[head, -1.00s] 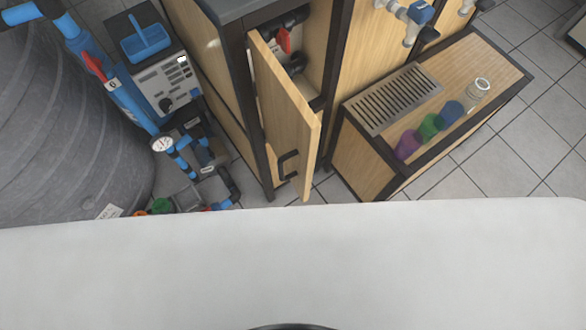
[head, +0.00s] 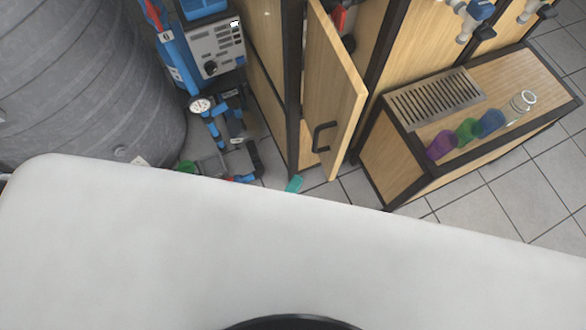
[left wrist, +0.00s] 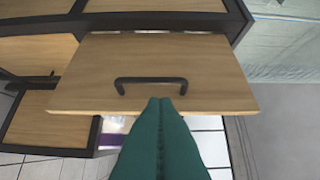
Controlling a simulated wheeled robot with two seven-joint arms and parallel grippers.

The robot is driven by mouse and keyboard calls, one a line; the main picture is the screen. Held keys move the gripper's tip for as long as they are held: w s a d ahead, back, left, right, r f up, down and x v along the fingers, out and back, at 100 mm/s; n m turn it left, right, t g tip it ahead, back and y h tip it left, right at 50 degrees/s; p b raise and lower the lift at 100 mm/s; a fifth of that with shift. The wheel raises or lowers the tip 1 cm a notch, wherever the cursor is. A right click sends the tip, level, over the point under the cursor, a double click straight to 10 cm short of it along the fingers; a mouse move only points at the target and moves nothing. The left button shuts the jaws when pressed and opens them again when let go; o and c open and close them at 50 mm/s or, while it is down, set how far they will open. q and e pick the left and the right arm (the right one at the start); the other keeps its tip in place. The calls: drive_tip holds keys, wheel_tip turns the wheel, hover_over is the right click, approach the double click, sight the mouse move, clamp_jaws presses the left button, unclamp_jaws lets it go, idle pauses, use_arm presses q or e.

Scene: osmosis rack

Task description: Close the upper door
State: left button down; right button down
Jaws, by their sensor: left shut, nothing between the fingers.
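The upper door (head: 338,100) is a light wooden panel with a black bar handle (head: 322,138). It stands ajar from the black-framed cabinet (head: 290,60) in the head view. In the left wrist view the door (left wrist: 200,65) and its handle (left wrist: 150,80) lie straight ahead. My left gripper (head: 294,184) shows only as a small teal tip below and left of the door. In the left wrist view its teal fingers (left wrist: 160,102) are shut and empty, their tips at the handle's lower edge. I cannot tell whether they touch. My right gripper is not in view.
A low wooden bench (head: 400,165) with a metal grate (head: 435,97) and coloured cups stands right of the door. A blue pump unit (head: 205,45) and a large grey tank (head: 80,80) stand left. Tiled floor (head: 490,190) is free at right. My white body fills the front.

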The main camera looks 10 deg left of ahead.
use_arm(q)
approach(336, 139)
drive_tip(key=w+a, duration=0.2)
drive_tip(key=w, duration=0.1)
drive_tip(key=shift+w+d+p, duration=0.7)
drive_tip(key=shift+w+d, duration=0.5)
drive_tip(key=shift+d, duration=0.05)
drive_tip(key=shift+w+d, duration=0.2)
drive_tip(key=shift+d, duration=0.25)
